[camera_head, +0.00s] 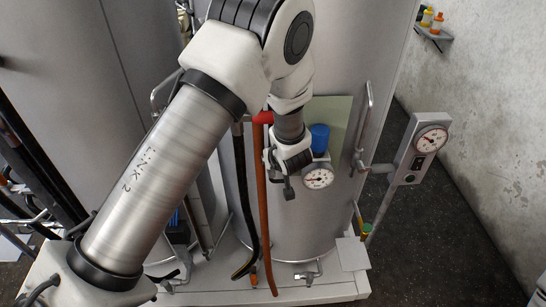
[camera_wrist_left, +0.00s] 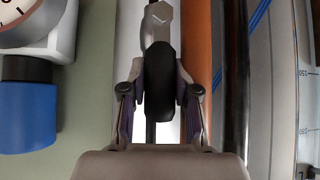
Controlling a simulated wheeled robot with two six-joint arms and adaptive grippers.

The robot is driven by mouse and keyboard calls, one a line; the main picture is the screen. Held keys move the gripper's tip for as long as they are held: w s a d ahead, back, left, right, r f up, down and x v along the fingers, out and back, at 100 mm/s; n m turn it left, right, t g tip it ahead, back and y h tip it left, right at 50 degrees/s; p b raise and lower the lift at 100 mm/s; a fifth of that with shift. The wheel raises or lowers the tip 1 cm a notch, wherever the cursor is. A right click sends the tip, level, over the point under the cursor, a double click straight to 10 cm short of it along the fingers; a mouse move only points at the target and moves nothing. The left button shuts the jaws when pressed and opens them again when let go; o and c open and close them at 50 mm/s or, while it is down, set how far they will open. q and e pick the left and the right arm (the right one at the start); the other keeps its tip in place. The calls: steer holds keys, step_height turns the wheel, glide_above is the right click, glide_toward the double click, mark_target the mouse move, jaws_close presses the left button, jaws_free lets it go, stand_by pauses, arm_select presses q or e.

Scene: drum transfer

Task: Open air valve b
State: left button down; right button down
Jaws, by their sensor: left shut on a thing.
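My left gripper (camera_head: 279,172) reaches down in front of the tall metal drum (camera_head: 300,225), beside a blue cap and a round gauge. In the left wrist view my left gripper (camera_wrist_left: 160,95) is shut on the black grip (camera_wrist_left: 160,65) of a metal valve lever (camera_wrist_left: 158,20). One finger is on each side of the grip. The lever lies along the gripper's direction, and its metal end points up in that view. The valve body behind it is mostly hidden. I cannot read a label on the valve. My right gripper is not in view.
The blue cap (camera_head: 320,137) and gauge (camera_head: 319,176) sit close right of the gripper. An orange hose (camera_head: 264,210) and a black hose (camera_head: 242,195) hang close left. A gauge box (camera_head: 417,150) stands farther right. Small bottles (camera_head: 432,18) sit on a wall shelf.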

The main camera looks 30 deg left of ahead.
arm_select(q)
steer(key=shift+s+f, duration=0.25)
steer(key=shift+f, duration=0.15)
steer(key=c, duration=0.8)
jaws_free()
steer(key=shift+c, duration=0.2)
steer(key=shift+w+d+r, duration=0.1)
steer(key=shift+w+r, duration=0.05)
steer(key=shift+w, duration=0.15)
